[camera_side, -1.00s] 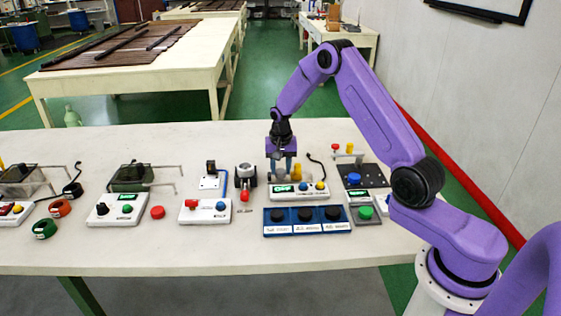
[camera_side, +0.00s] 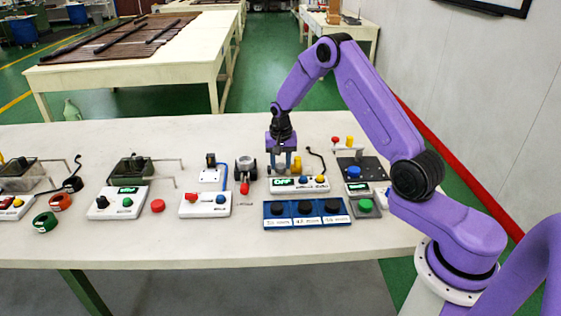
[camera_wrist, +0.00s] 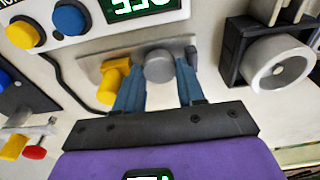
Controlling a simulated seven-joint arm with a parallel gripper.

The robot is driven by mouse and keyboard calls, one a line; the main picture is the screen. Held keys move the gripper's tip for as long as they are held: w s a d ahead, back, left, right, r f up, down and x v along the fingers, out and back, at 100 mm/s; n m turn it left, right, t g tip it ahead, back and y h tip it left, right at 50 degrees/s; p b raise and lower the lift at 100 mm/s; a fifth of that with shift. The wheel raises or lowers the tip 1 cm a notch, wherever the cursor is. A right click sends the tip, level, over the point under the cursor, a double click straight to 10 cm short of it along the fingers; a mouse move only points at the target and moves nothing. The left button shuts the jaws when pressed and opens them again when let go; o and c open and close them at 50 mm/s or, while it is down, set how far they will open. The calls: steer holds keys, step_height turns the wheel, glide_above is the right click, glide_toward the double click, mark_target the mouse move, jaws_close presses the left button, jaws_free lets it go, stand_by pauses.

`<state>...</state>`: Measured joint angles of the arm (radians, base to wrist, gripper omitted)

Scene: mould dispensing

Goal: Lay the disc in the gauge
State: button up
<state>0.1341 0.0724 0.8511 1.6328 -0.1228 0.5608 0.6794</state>
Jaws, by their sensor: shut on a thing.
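My gripper (camera_wrist: 160,92) points down with its two blue fingers on either side of a small grey round piece (camera_wrist: 159,66), which looks like the disc. In the side view my gripper (camera_side: 284,170) is just behind a white console (camera_side: 300,186) with a green "OFF" display. In the wrist view the disc is over or against a grey metal plate (camera_wrist: 92,68) with a yellow part (camera_wrist: 112,84), seemingly the gauge behind that console. I cannot tell whether the disc touches the plate. The fingers partly hide the plate. In the side view the disc is too small to make out.
A black holder with a pale round part (camera_side: 245,169) stands left of my gripper. A blue tray with several black knobs (camera_side: 306,225) lies in front of the console. A dark plate (camera_side: 374,170) with a blue knob stands to the right. A black cable curves close to the yellow part.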

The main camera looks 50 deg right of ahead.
steer(key=shift+f, duration=0.2)
steer(key=o, duration=1)
steer(key=shift+c, duration=0.2)
steer(key=shift+r, duration=0.1)
steer(key=shift+w+r, duration=0.15)
steer(key=shift+r, duration=3.25)
steer(key=shift+a, duration=0.1)
